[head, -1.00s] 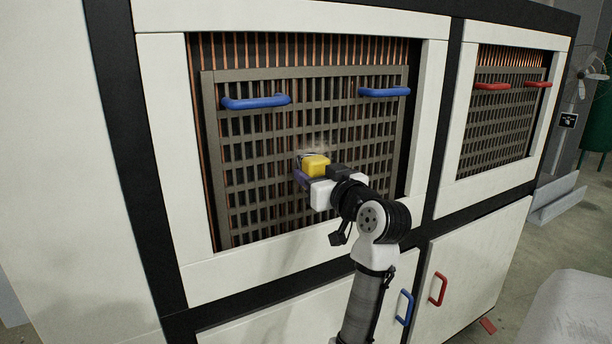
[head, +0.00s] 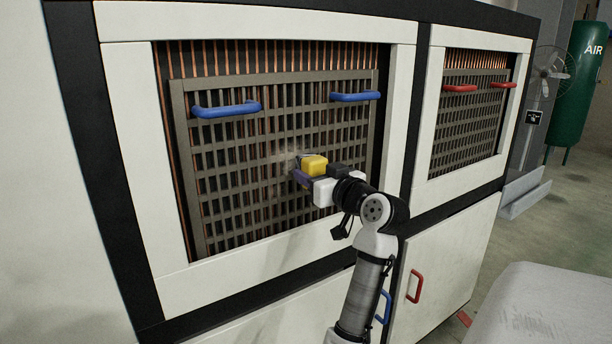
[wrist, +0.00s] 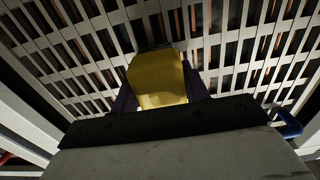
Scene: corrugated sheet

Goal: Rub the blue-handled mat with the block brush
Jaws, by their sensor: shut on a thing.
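The blue-handled mat (head: 237,190) is a grey-brown grid panel standing upright in the left white frame, with a left blue handle (head: 226,109) and a right blue handle (head: 355,97) near its top. My gripper (head: 302,174) is shut on the yellow block brush (head: 314,164), in front of the middle of the mat. The brush also shows in the wrist view (wrist: 157,80), between the purple fingers and against the grid. Its far face is hidden, so I cannot tell for sure that it touches. A faint dusty haze hangs by its left side.
To the right, a second grid panel (head: 468,118) with red handles sits in its own white frame. Below are white doors with a blue handle (head: 383,307) and a red handle (head: 414,286). A fan (head: 549,68) and green air cylinder (head: 580,80) stand far right.

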